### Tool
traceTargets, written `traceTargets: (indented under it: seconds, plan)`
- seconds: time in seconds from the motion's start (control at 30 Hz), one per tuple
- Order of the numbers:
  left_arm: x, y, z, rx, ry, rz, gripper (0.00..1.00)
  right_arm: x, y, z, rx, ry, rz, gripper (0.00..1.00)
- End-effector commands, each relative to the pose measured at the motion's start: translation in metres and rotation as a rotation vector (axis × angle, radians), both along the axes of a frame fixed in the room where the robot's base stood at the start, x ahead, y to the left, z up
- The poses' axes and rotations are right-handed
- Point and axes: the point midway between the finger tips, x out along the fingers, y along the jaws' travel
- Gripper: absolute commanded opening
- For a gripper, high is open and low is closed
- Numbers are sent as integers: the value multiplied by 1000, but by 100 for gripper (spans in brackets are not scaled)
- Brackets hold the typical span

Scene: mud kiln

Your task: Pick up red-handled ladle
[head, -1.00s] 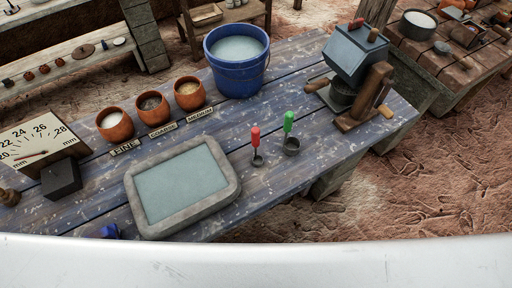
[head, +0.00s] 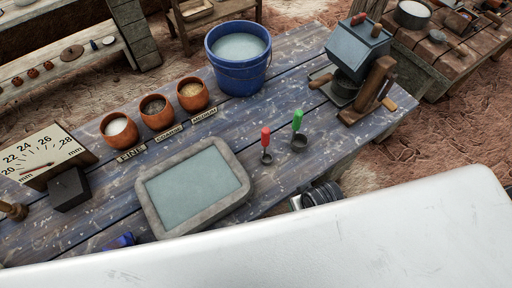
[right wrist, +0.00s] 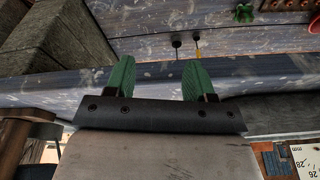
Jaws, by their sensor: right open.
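The red-handled ladle (head: 266,139) stands handle up on the blue-grey table, its small dark cup at the bottom. A green-handled ladle (head: 298,122) with a larger cup stands just right of it. My right gripper (right wrist: 160,76) is open in the right wrist view, with two green fingers apart and nothing between them. It faces the side of a table. I cannot surely tell the red-handled ladle in that view. A dark ribbed part of my right arm shows at the table's front edge in the head view, below the ladles. My left gripper is not in view.
A grey-rimmed tray (head: 150,209) lies left of the ladles. A blue bucket (head: 238,76), several orange pots (head: 119,131) and a hand mill (head: 358,52) stand behind. A dial gauge (head: 40,153) is at left. The table between ladles and bucket is clear.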

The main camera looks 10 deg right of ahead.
Motion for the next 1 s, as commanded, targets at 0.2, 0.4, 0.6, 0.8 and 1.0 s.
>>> traceTargets:
  seconds: [0.2,0.4,0.6,0.8,1.0]
  plan:
    - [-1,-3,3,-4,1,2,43,55,44,64,160,-8,-95,54]
    - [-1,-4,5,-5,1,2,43,95,79,101,260,59,-194,54]
    - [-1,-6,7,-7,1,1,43,131,95,148,251,179,-370,54]
    - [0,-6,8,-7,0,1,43,153,81,186,142,250,-601,54]
    - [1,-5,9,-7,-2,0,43,164,64,209,59,264,-771,54]
